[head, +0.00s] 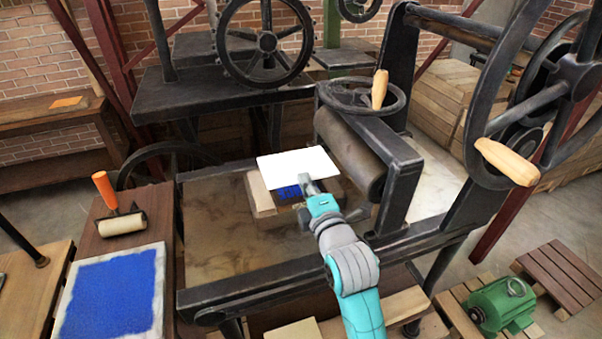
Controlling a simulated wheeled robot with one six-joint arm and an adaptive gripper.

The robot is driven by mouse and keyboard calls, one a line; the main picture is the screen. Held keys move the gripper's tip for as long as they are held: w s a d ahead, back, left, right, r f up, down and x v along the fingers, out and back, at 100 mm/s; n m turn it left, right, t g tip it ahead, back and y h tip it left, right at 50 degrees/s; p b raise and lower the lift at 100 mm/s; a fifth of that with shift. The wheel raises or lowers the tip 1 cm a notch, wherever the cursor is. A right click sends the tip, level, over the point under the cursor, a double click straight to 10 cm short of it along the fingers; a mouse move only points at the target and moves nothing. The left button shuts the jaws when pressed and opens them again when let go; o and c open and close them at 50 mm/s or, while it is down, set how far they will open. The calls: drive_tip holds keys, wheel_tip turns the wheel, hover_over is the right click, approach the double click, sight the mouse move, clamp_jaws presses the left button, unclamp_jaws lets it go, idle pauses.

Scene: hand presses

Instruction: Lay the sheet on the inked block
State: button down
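A white sheet (295,168) is at the tip of my gripper (309,187), above the press bed. The gripper reaches in from the lower right and its fingertips meet the sheet's near edge. They look closed on that edge, though they are small in this view. The inked block (287,193) shows a strip of blue just below the sheet's near edge. The rest of its top is hidden by the sheet and the gripper. A pale wooden piece (260,195) stands at the block's left side. I cannot tell whether the sheet touches the block.
The press roller (350,152) and its frame stand close on the right. A large wheel with a wooden handle (507,163) is farther right. A blue ink slab (110,295) and an orange-handled roller (120,220) lie on the left table. The bed's left part (215,225) is clear.

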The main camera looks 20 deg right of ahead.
sight(303, 202)
drive_tip(key=shift+f, duration=3.6)
drive_tip(key=shift+s+f, duration=0.15)
drive_tip(key=shift+f, duration=0.35)
idle(1.5)
drive_tip(key=c, duration=1.1)
unclamp_jaws()
drive_tip(key=shift+c, duration=0.2)
drive_tip(key=shift+r, duration=0.2)
drive_tip(key=o, duration=0.3)
drive_tip(key=shift+r, duration=0.1)
